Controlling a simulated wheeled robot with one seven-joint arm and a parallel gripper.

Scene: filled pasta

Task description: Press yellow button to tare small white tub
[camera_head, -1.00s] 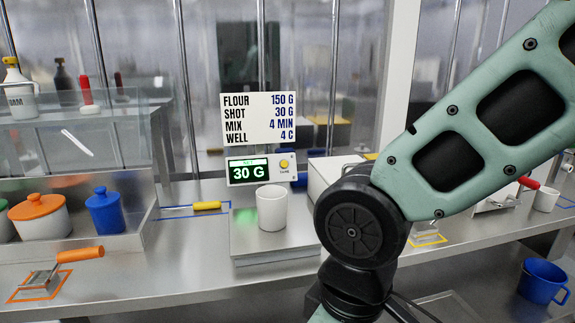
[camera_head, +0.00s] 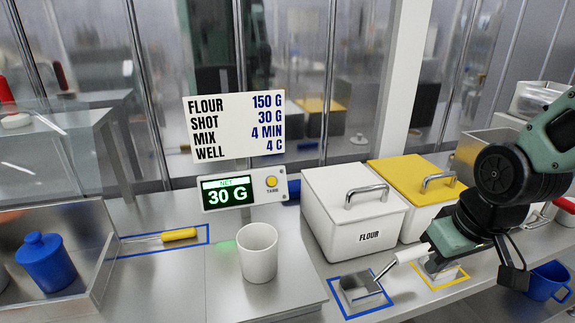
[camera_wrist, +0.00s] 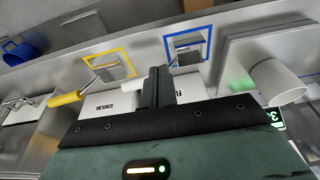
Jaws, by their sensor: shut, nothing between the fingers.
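The small white tub (camera_head: 257,252) stands upright on the scale plate (camera_head: 225,290). The scale display (camera_head: 228,193) above it reads NET 30 G, and the round yellow button (camera_head: 271,182), labelled TARE, is on its right side. My gripper is shut and empty; in the wrist view its fingers (camera_wrist: 158,75) are together over the counter. It is to the right of the tub and the button, apart from both. The tub also shows in the wrist view (camera_wrist: 278,82), with the button out of sight there. In the head view my fingertips are hard to make out.
A white flour bin (camera_head: 350,215) and a yellow-lidded bin (camera_head: 415,185) stand right of the display. Scoops lie in blue and yellow outlined squares before them. A recipe sign (camera_head: 235,125) is above the display. A yellow-handled tool (camera_head: 178,235) and blue jar (camera_head: 45,262) are left.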

